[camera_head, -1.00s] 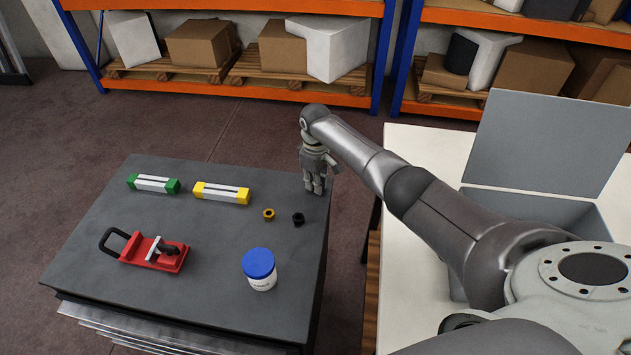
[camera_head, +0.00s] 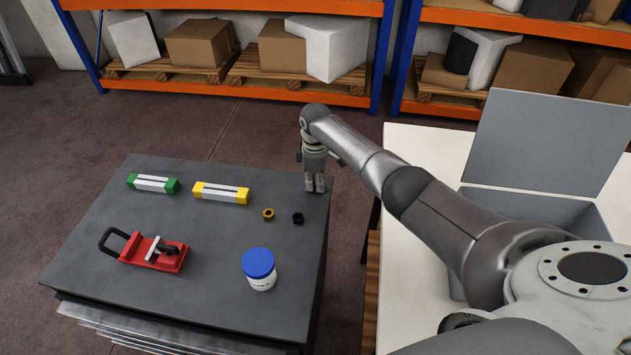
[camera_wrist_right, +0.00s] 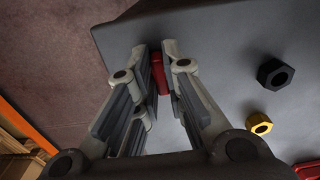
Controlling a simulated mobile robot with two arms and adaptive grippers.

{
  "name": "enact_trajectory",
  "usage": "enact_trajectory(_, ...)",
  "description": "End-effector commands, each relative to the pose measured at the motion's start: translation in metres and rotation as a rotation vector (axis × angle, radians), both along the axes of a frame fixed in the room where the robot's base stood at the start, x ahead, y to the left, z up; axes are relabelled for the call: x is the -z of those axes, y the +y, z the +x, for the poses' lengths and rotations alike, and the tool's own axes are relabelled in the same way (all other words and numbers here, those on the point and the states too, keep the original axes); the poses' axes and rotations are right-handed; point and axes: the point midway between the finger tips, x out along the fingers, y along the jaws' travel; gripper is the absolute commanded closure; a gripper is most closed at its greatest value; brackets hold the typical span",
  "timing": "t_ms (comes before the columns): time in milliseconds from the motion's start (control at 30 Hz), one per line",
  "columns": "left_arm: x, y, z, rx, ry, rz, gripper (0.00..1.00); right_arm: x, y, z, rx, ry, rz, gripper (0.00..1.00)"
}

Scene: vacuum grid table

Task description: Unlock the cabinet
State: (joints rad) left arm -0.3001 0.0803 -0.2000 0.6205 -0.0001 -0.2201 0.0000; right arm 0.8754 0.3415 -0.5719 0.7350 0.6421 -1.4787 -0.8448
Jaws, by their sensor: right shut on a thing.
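The cabinet is most likely the dark grey unit (camera_head: 200,290) whose top fills the left middle of the head view. My right gripper (camera_head: 315,184) is at the far right corner of its top, pointing down. In the right wrist view my right gripper (camera_wrist_right: 159,93) is shut on a small red thing (camera_wrist_right: 158,72), held between the fingertips near the top's edge. Most of the red thing is hidden by the fingers, and I cannot tell if it is in a lock. No lock shows clearly. My left gripper is out of view.
On the top lie a green-ended block (camera_head: 153,184), a yellow-ended block (camera_head: 221,193), a red clamp-like tool (camera_head: 150,262), a yellow nut (camera_head: 268,214), a black nut (camera_head: 298,218) and a blue-lidded jar (camera_head: 260,280). A grey open box (camera_head: 545,140) stands on a white table (camera_head: 410,260) at right.

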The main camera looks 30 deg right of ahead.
Motion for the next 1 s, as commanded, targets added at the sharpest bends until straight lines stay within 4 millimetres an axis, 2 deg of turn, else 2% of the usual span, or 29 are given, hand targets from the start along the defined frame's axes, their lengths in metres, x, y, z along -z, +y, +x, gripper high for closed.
enact_trajectory(167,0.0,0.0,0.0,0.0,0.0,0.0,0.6,-0.001,0.001,0.001,-0.003,-0.004,0.001,1.0)
enact_trajectory(200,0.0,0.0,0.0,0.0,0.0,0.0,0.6,-0.001,0.001,0.001,-0.003,-0.004,0.001,0.87)
enact_trajectory(367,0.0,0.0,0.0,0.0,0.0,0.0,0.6,-0.001,0.001,0.001,-0.002,-0.003,0.0,0.68)
enact_trajectory(767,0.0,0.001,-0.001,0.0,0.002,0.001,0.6,-0.006,0.0,0.001,-0.001,-0.003,0.0,0.68)
enact_trajectory(867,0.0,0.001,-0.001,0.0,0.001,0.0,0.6,-0.018,0.0,0.001,-0.003,-0.004,0.001,0.68)
enact_trajectory(1000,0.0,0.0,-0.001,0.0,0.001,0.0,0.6,-0.047,0.0,0.002,-0.002,-0.007,0.0,0.68)
